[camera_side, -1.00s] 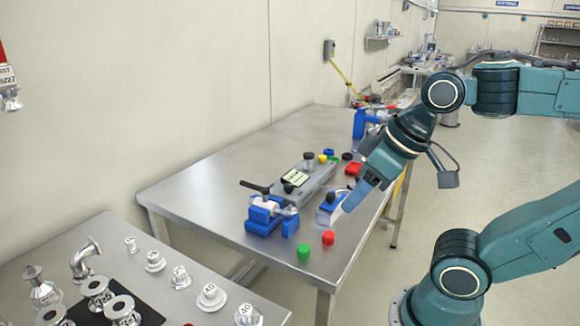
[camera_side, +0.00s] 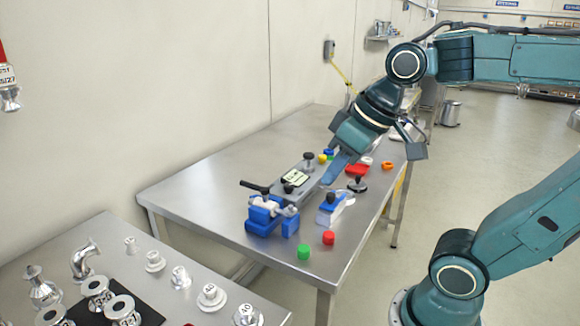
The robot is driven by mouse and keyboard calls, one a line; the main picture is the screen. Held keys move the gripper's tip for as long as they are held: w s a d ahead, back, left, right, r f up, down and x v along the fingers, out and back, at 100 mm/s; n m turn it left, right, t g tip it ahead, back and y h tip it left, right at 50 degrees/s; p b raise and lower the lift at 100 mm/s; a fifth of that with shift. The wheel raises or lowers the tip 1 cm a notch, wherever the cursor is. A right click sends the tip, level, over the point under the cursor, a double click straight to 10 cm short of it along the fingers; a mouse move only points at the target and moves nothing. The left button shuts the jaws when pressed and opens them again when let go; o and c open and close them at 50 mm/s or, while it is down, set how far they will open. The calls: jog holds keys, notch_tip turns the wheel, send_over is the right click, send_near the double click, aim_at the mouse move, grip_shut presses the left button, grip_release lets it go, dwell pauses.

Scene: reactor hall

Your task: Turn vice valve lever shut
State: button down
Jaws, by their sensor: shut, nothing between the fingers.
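A blue vice (camera_side: 258,223) stands near the left front part of the far steel table. A silver valve (camera_side: 284,209) sits in its jaws. A black lever (camera_side: 253,186) sticks out to the left above the valve. My gripper (camera_side: 326,182) is shut and empty, pointing down. In the picture it is to the right of the lever, at the right edge of the grey block behind the vice. I cannot tell whether it touches the block.
The grey block (camera_side: 316,186) carries a label and black knobs. A blue and white block (camera_side: 331,208) stands to its right. Green (camera_side: 304,252) and red (camera_side: 328,237) caps are at the front edge. Coloured parts lie behind. The table's left part is clear.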

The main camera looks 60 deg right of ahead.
jog(key=w+d+r+y, duration=0.1)
jog(key=w+d+r, duration=0.15)
jog(key=w, duration=0.75)
jog(key=g+y, duration=0.1)
jog(key=y, duration=0.1)
send_over(254, 187)
jog(key=s+d, duration=0.4)
notch_tip(254, 187, down, 3)
jog(key=w+d+f+y, duration=0.1)
jog(key=d+f, duration=0.3)
jog(key=d, duration=0.4)
jog(key=shift+w+f+n+y, duration=0.3)
jog(key=shift+w+n, duration=0.1)
jog(key=shift+w, duration=0.2)
jog(key=shift+a+f, duration=0.1)
jog(key=w+a+f, duration=0.3)
jog(key=a+f, duration=0.5)
jog(key=f, duration=0.1)
jog(key=shift+w, duration=0.25)
